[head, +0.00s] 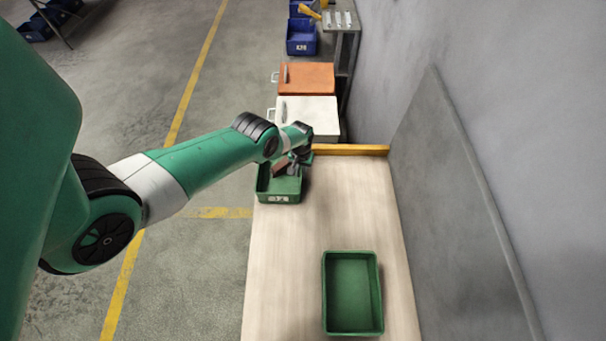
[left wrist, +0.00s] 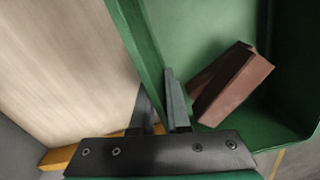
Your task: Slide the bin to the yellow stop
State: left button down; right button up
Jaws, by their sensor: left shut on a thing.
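A green bin (head: 279,198) with a white label sits at the far left of the wooden bench, a reddish-brown block (left wrist: 232,84) lying inside it. The yellow stop (head: 352,150) is a bar across the bench's far end. My left gripper (head: 297,160) is shut on the bin's wall. In the left wrist view, the fingers (left wrist: 163,103) straddle that wall, one inside and one outside. The stop also shows there at lower left (left wrist: 60,157). My arm and gripper hide where bin and stop come closest, so I cannot tell whether they touch. My right gripper is out of view.
A second green bin (head: 352,292), empty, stands on the near part of the bench (head: 340,215). A grey panel (head: 450,230) borders the bench's right side. White (head: 307,117) and orange (head: 305,77) boxes stand beyond the stop. The bench between the bins is clear.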

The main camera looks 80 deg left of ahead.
pick_arm(q)
jog(key=c, duration=0.8)
grip_release()
jog(key=shift+a, duration=0.1)
jog(key=shift+r, duration=0.1)
notch_tip(320, 180, up, 12)
jog(key=p, duration=1.1)
jog(key=shift+p, duration=0.4)
jog(key=shift+f, duration=0.25)
